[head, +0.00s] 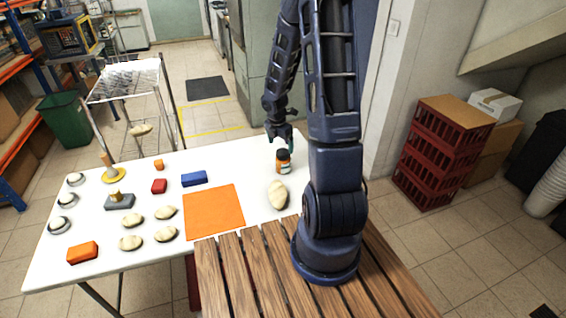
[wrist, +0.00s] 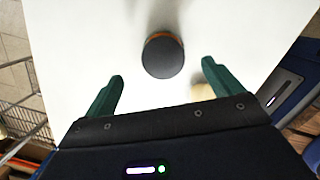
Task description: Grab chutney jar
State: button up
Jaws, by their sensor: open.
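The chutney jar (head: 283,161), orange-brown with a dark lid and a pale label, stands upright on the white table (head: 120,268) near its far right part. In the wrist view I see the jar from above, its dark round lid (wrist: 163,56) with a thin orange rim. My gripper (head: 282,136) is just above and behind the jar in the head view. In the wrist view my gripper (wrist: 163,72) has its two green fingers spread wide and empty, with the lid beyond and between the fingertips. The jar's underside is hidden.
A pale stone-like lump (head: 278,194) lies close in front of the jar, partly behind a finger in the wrist view (wrist: 203,91). An orange mat (head: 213,211), a blue block (head: 194,179) and several other items lie to the left. My arm stands to the right.

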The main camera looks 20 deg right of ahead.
aim_at(283, 152)
jog(key=shift+w+d+f, duration=0.1)
jog(key=shift+d+f, duration=0.1)
jog(key=shift+f, duration=1.2)
jog(key=shift+d+f, duration=0.25)
jog(key=shift+f, duration=1.1)
jog(key=shift+w+d+f, duration=0.1)
jog(key=shift+d+f, duration=0.1)
jog(key=shift+f, duration=1.2)
jog(key=shift+s, duration=0.1)
jog(key=c, duration=1.5)
jog(key=shift+r, duration=0.1)
